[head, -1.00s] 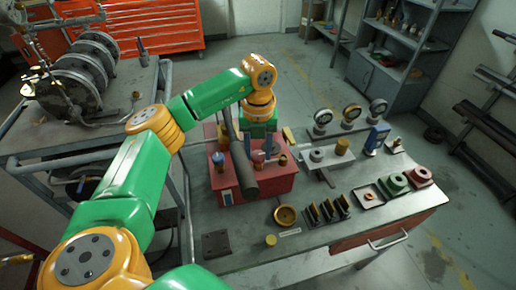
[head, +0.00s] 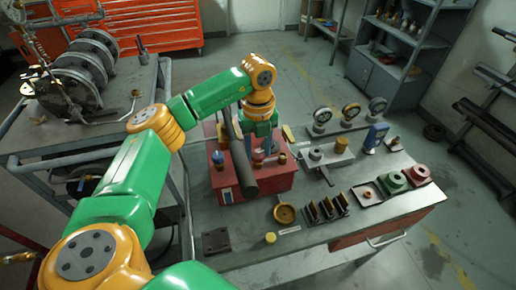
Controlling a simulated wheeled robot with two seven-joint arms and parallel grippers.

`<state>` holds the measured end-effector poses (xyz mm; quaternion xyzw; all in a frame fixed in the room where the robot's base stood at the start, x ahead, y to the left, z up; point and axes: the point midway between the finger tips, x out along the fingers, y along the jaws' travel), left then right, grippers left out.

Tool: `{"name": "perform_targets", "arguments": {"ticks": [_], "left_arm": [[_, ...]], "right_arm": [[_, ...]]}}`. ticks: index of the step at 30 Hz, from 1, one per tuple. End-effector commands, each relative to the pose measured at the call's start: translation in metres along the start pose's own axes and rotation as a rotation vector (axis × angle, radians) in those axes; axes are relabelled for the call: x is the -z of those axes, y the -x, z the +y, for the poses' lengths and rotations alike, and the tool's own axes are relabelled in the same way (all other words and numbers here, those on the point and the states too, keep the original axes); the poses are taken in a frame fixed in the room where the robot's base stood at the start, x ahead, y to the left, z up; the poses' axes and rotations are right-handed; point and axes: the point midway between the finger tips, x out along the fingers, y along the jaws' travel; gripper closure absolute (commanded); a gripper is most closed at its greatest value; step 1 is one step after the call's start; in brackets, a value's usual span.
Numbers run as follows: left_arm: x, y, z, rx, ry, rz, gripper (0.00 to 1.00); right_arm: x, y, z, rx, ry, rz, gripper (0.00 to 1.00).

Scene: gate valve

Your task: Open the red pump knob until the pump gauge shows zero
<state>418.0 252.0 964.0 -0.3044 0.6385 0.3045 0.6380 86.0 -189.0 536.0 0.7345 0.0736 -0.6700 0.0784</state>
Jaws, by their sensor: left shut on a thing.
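The red pump (head: 278,182) is a box on the left part of the workbench. A thick dark lever (head: 238,160) slants across its top. My left gripper (head: 260,151) points down over the pump, just right of the lever. It is shut on the small red knob (head: 258,157) on the pump's top, which its fingers partly cover. My right gripper is not in view.
The workbench (head: 330,245) holds a grey block with a brass cylinder (head: 341,145), a blue device (head: 376,136), a black slotted rack (head: 327,208), a brass ring (head: 285,214) and red and green parts (head: 395,182). A cart with metal discs (head: 70,85) stands left.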

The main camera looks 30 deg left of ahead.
Motion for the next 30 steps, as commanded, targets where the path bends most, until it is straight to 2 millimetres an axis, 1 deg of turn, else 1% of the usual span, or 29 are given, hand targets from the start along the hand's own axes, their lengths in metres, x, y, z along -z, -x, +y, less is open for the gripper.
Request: {"name": "perform_targets", "arguments": {"ticks": [3, 4, 5, 6, 7, 15, 17, 19, 23, 25, 27, 30], "left_arm": [[-0.001, 0.001, -0.001, 0.003, 0.001, -0.003, 1.00], [-0.001, 0.001, -0.001, 0.003, 0.000, -0.003, 0.49], [-0.001, 0.001, -0.001, 0.003, 0.000, -0.003, 0.41], [-0.001, 0.001, 0.000, 0.003, 0.000, -0.003, 0.30], [-0.001, 0.001, 0.000, 0.003, 0.000, -0.002, 0.24], [0.000, 0.001, 0.000, 0.001, -0.001, -0.001, 0.24], [-0.001, 0.004, -0.001, 0.003, 0.000, -0.002, 0.24], [-0.001, 0.015, -0.001, 0.005, 0.000, -0.004, 0.24], [-0.001, 0.045, -0.001, 0.006, -0.001, -0.004, 0.24], [-0.001, 0.060, -0.001, 0.005, 0.001, -0.004, 0.24], [-0.001, 0.068, -0.001, 0.003, 0.001, -0.003, 0.24], [0.000, 0.072, 0.000, 0.002, 0.000, -0.002, 0.24]], "right_arm": [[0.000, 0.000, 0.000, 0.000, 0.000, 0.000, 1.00], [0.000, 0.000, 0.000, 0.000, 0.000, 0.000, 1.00], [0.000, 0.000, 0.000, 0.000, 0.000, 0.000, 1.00], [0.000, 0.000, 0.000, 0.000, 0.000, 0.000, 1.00], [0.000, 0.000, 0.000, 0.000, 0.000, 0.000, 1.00], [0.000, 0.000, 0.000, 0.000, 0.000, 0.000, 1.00], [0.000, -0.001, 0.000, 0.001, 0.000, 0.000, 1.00], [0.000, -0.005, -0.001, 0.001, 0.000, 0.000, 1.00], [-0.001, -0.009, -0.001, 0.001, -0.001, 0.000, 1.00], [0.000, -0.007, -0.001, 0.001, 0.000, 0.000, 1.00], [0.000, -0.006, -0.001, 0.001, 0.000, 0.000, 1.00], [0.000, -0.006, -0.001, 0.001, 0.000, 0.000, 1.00]]}}
